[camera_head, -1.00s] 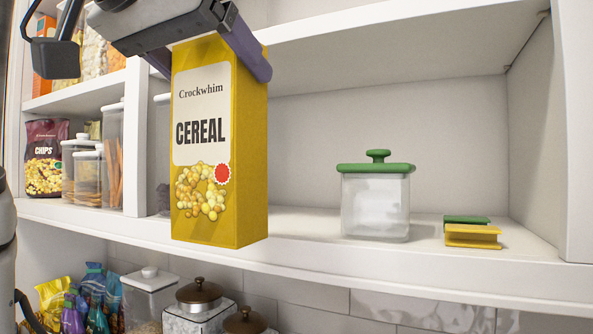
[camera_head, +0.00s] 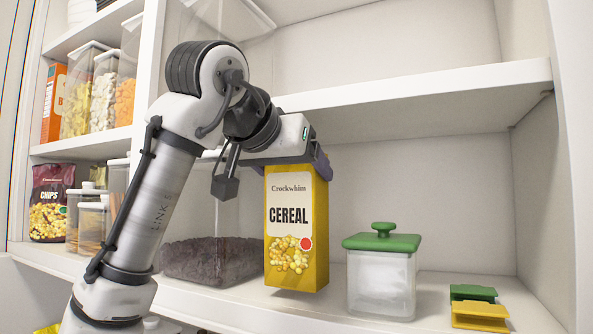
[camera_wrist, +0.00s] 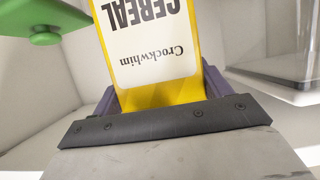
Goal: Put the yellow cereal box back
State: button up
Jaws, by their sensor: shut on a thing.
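The yellow cereal box (camera_head: 297,230) is upright in the head view, with its Crockwhim label facing me. My gripper (camera_head: 298,166) is shut on its top from above. The box's bottom is at or just above the lower shelf (camera_head: 240,308); I cannot tell whether it touches. It stands between a clear container with dark contents on its left and a glass jar with a green lid on its right. In the wrist view the box (camera_wrist: 150,55) sits between the purple fingers, label upside down; its lower part is out of frame.
The green-lidded jar (camera_head: 381,270) is close on the box's right. The clear container (camera_head: 212,260) is close on its left. Green and yellow clips (camera_head: 478,306) lie further right. Another shelf (camera_head: 420,97) runs above. A chips bag (camera_head: 50,203) stands far left.

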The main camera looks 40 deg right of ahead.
jog(key=shift+w+d+f, duration=0.25)
jog(key=shift+d, duration=0.25)
jog(key=shift+f, duration=0.4)
jog(key=shift+a+f, duration=0.1)
jog(key=shift+a, duration=0.05)
jog(key=shift+s+f, duration=0.1)
jog(key=o, duration=1.4)
jog(key=shift+c, duration=0.2)
jog(key=shift+r, duration=0.25)
jog(key=b+v, duration=0.3)
jog(key=v, duration=0.8)
jog(key=shift+s+a, duration=0.2)
jog(key=shift+a, duration=0.15)
